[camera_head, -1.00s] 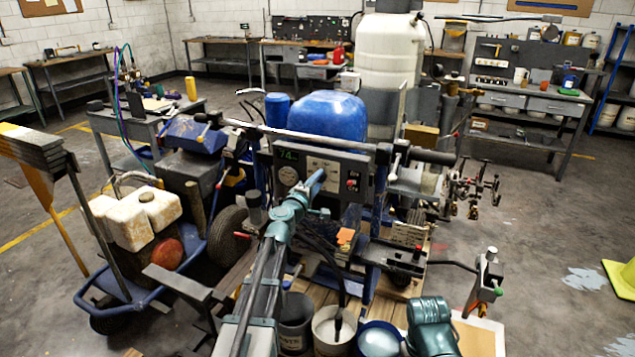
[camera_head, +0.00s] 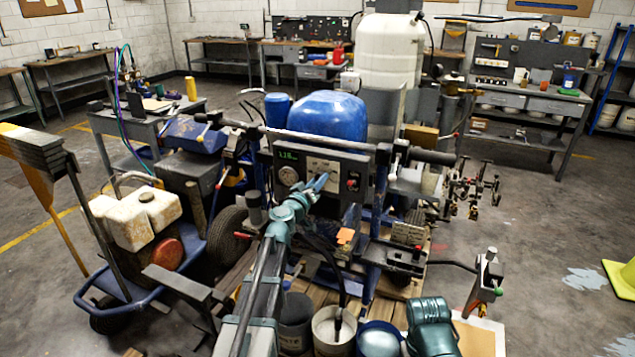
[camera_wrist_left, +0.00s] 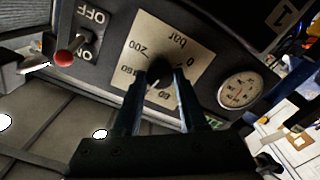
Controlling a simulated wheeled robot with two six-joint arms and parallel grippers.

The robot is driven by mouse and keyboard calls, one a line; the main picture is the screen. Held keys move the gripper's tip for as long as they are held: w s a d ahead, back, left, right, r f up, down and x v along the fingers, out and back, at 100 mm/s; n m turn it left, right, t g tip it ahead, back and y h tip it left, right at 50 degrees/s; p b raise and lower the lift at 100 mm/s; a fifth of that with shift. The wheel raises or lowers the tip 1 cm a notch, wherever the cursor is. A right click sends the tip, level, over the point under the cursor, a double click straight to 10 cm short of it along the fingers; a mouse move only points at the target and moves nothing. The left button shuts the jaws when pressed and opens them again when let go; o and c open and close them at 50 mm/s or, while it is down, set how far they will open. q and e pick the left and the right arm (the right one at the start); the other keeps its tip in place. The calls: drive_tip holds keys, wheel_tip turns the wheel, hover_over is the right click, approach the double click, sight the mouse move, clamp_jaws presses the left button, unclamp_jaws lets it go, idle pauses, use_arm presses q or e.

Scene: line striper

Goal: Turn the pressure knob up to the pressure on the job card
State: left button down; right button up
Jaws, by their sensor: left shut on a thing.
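The grey control panel (camera_head: 345,157) stands at the front of the striper, with a cream dial plate (camera_head: 324,166), a round gauge (camera_head: 289,176) and a green display (camera_head: 287,155) that seems to read about 118. My left gripper (camera_head: 320,182) reaches the plate from the front. In the left wrist view its fingers are shut around the dark pressure knob (camera_wrist_left: 160,74), on the plate (camera_wrist_left: 183,52) marked in bar. The fingers partly hide the knob and scale; the pointer is unclear. The gauge (camera_wrist_left: 240,92) shows beside it. I cannot make out a job card. My right gripper is not in view.
A red-tipped switch (camera_wrist_left: 65,60) marked ON and OFF sits near the knob. The handlebar (camera_head: 330,140) crosses above the panel. Buckets (camera_head: 334,325) stand below my left arm. A wheeled cart with white tanks (camera_head: 135,217) is at left. Open floor lies at right.

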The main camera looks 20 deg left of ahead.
use_arm(q)
drive_tip(key=m, duration=1)
drive_tip(key=shift+s+m, duration=0.1)
drive_tip(key=shift+m, duration=0.5)
drive_tip(key=shift+c, duration=2.2)
unclamp_jaws()
drive_tip(key=s, duration=1.3)
drive_tip(key=shift+s+a, duration=0.35)
drive_tip(key=shift+a, duration=0.05)
